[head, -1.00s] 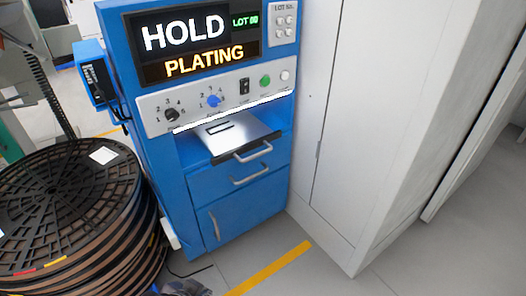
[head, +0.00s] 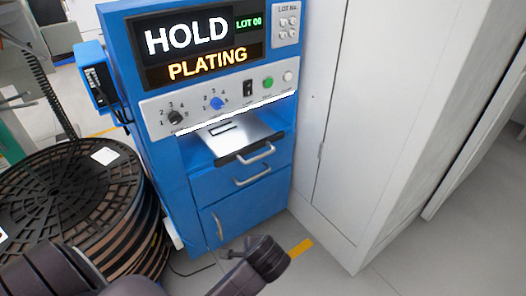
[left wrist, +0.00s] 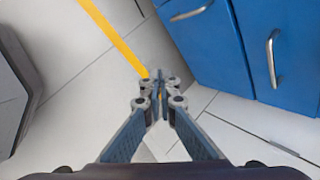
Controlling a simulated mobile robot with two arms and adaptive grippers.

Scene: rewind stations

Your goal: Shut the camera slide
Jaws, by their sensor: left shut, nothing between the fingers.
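The camera slide (head: 238,137) is a flat silver tray with a black front edge and a silver bar handle (head: 258,153). It sticks out of the open bay of the blue machine (head: 168,160), under the knob panel. My left gripper (head: 228,254) is low in front of the machine, below the slide and apart from it. In the left wrist view its two fingers (left wrist: 160,88) meet at the tips with nothing between them. The slide is not clearly seen in that view. My right gripper is not in view.
Below the slide are a closed drawer with a handle (head: 253,175) and a cabinet door (head: 220,222). Black reels (head: 72,190) are stacked at the left. A tall white cabinet (head: 375,120) stands close at the right. The floor in front carries a yellow stripe (head: 300,247).

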